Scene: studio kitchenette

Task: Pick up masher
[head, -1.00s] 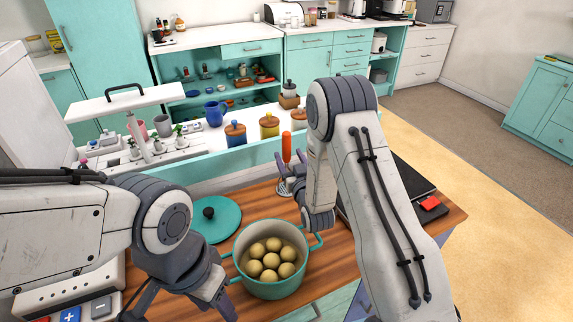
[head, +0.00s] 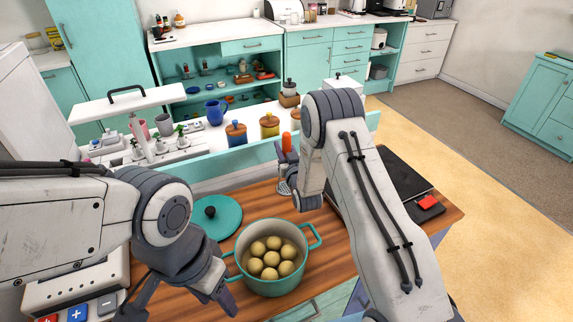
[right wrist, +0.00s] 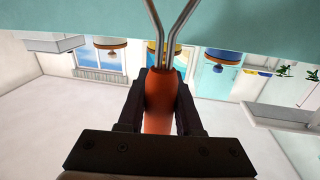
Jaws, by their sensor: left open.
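The masher (head: 286,142) has an orange handle and a metal head. It stands upright behind the pot, handle up. My right gripper (head: 287,163) is at the handle, partly hidden by my right arm. In the right wrist view the orange handle (right wrist: 160,95) sits between the two fingers, which press against its sides, with two metal rods running out beyond it. Whether the masher head touches the counter is unclear. My left gripper (head: 187,300) is open and empty at the left of the pot.
A teal pot (head: 273,285) of several potatoes stands on the wooden counter (head: 330,255). Its teal lid (head: 218,220) lies behind it to the left. A dark hob (head: 402,175) is at the right. Several lidded jars (head: 236,134) stand on the ledge behind.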

